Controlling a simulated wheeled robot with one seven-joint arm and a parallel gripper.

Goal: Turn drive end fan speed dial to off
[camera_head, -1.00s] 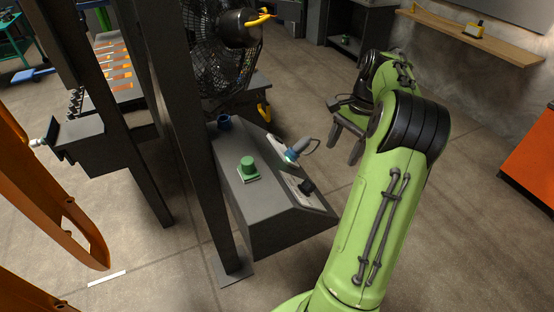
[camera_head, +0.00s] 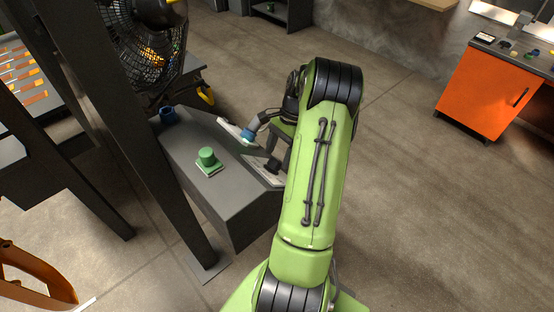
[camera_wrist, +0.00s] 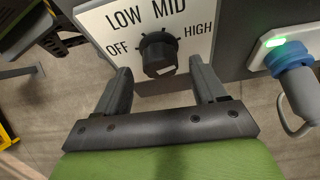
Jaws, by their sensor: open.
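The black fan speed dial (camera_wrist: 158,54) sits on a white plate (camera_wrist: 194,14) marked OFF, LOW, MID and HIGH in the wrist view. I cannot tell which mark the dial points to. In the head view the dial (camera_head: 272,165) is on the sloped face of a dark grey box (camera_head: 232,205), partly behind my arm. My gripper (camera_wrist: 160,77) is open and empty, with one finger to each side of the dial's lower end. The fingers appear apart from the dial. In the head view the gripper is largely hidden by my green arm.
A blue-collared plug (camera_wrist: 290,58) with a cable sits right of the dial plate. A caged fan (camera_head: 145,50) stands behind. Floor right of my arm is clear.

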